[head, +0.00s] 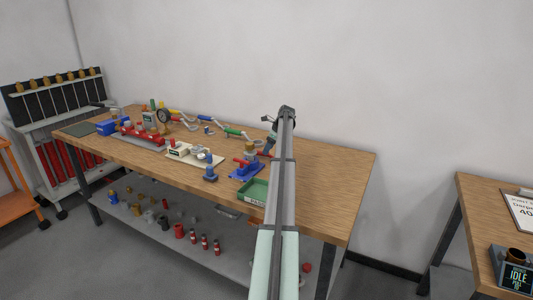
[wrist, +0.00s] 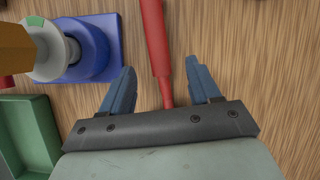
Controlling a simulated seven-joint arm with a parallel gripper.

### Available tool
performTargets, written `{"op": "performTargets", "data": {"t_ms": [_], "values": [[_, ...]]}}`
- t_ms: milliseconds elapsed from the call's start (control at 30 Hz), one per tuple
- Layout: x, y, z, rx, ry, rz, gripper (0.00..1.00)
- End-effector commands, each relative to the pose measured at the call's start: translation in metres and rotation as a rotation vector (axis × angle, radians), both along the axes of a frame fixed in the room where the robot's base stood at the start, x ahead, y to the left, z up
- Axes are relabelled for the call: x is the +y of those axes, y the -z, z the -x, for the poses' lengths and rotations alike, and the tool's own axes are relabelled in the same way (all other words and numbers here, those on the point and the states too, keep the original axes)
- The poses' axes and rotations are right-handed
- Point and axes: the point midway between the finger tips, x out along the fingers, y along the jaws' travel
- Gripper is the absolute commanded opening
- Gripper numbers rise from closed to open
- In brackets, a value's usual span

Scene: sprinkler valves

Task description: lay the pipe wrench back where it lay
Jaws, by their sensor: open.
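A long red bar (wrist: 154,38), which looks like the pipe wrench's handle, lies on the wooden bench top in the wrist view. It runs from the top edge down between my fingers; its lower end passes out of sight behind the gripper body, and its jaw end is not in view. My gripper (wrist: 160,66) is open, with one blue finger on each side of the bar and a gap on both sides. In the head view a small red piece (head: 265,153) shows just left of my arm, perhaps the same handle; my arm hides most of that spot.
A blue valve stand (wrist: 100,50) is close to the left finger in the wrist view. A green tray (wrist: 48,130) lies at its lower left. Several hoses, valves and a red manifold (head: 140,134) crowd the bench's left half. The bench top (head: 335,175) right of my arm is clear.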

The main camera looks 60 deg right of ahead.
Motion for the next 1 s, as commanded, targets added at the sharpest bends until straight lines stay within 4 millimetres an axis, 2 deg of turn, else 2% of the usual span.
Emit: {"op": "performTargets", "data": {"t_ms": [33,233,500,867,1000], "values": [[-0.001,-0.011,0.005,-0.001,0.0,0.001,0.62],[-0.003,-0.047,0.021,-0.001,0.001,0.002,0.62],[-0.005,-0.081,0.036,-0.001,0.0,0.001,0.62],[-0.006,-0.091,0.041,0.0,0.0,-0.001,0.62],[0.007,-0.092,0.037,0.003,-0.021,0.008,0.62]]}}
